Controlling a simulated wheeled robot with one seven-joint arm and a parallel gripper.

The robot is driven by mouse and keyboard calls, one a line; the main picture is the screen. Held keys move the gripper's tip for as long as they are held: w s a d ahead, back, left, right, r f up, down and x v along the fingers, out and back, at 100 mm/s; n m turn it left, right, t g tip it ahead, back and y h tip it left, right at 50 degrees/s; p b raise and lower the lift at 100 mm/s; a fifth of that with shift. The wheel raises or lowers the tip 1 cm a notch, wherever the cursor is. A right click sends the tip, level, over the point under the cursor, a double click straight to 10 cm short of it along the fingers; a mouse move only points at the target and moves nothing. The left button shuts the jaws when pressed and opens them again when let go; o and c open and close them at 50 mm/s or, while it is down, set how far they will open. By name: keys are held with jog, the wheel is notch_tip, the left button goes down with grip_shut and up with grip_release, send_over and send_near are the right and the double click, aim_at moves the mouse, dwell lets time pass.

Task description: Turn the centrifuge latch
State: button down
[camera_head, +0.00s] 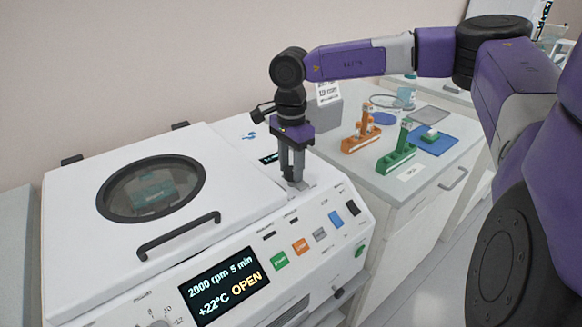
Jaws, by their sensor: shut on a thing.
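The white centrifuge (90,215) fills the left and middle of the head view. Its lid, with a round dark-rimmed window (152,188) and a dark bar handle (180,236), lies down flat. The display (224,285) reads "2000 rpm 5 min, +22°C OPEN". My gripper (294,180) points down at the top right of the centrifuge, beside the lid. Its fingers are shut on the small latch (298,186), which is mostly hidden between and below the fingertips.
Coloured buttons (300,246) line the sloped front panel. To the right, a bench (448,165) holds an orange rack (360,138), a green rack (398,152) and a blue mat (447,137). A grey device (327,108) stands behind my gripper.

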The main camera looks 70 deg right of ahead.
aim_at(291, 170)
dwell(0.3)
jog(key=c, duration=0.9)
grip_release()
jog(key=shift+o, duration=0.2)
notch_tip(291, 170, up, 8)
jog(key=shift+f, duration=0.1)
